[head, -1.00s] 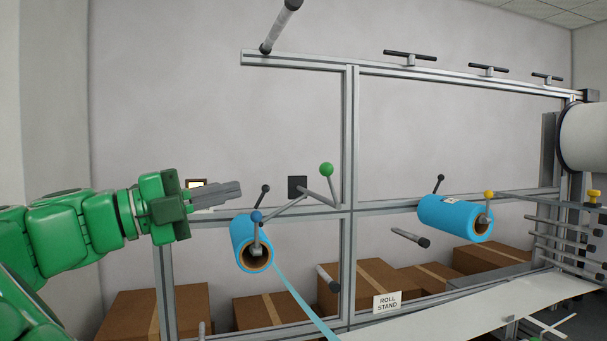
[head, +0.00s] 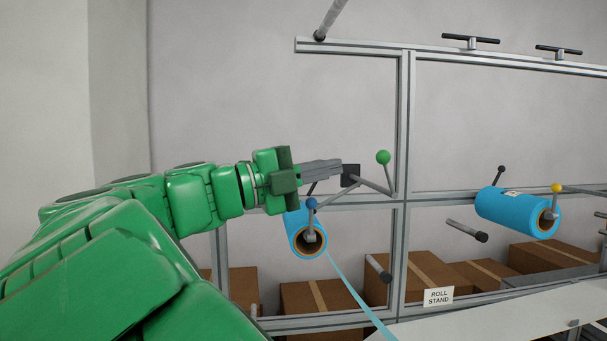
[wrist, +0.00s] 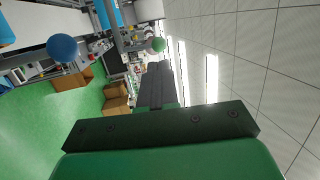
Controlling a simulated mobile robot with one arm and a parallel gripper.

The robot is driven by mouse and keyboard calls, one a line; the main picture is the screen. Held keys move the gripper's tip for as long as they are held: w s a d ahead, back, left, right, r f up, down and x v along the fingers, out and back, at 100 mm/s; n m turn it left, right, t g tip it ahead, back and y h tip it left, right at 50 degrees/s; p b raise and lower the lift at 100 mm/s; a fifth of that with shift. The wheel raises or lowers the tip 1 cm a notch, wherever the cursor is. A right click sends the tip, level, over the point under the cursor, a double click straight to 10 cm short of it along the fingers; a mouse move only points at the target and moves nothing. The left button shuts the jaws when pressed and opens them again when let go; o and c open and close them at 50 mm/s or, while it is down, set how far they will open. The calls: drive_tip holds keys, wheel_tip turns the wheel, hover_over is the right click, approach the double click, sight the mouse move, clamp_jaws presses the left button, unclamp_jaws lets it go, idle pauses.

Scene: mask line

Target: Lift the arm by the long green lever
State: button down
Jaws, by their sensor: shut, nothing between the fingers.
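The green lever's round knob (head: 383,157) stands on a short grey rod above the end of a grey arm (head: 374,184) that slopes from a black block (head: 350,175) on the frame. The knob also shows in the wrist view (wrist: 157,45), just beyond the fingertips. My gripper (head: 338,168) is shut and empty. It points right, its tip close to the black block in the head view and left of the green knob, apart from it. In the wrist view my grey fingers (wrist: 155,85) point toward the knob.
A blue roll (head: 303,232) with a blue-knobbed lever (head: 311,203) hangs just below my gripper; blue web runs down from it. Another blue roll (head: 510,210) with a yellow knob (head: 557,188) is at right. Metal frame bars (head: 402,120) stand behind the lever. Cardboard boxes (head: 320,295) sit below.

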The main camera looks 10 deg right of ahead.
drive_tip(key=x, duration=0.6)
drive_tip(key=shift+d, duration=0.25)
drive_tip(key=shift+w, duration=0.1)
drive_tip(key=shift+d+r, duration=0.15)
idle(0.3)
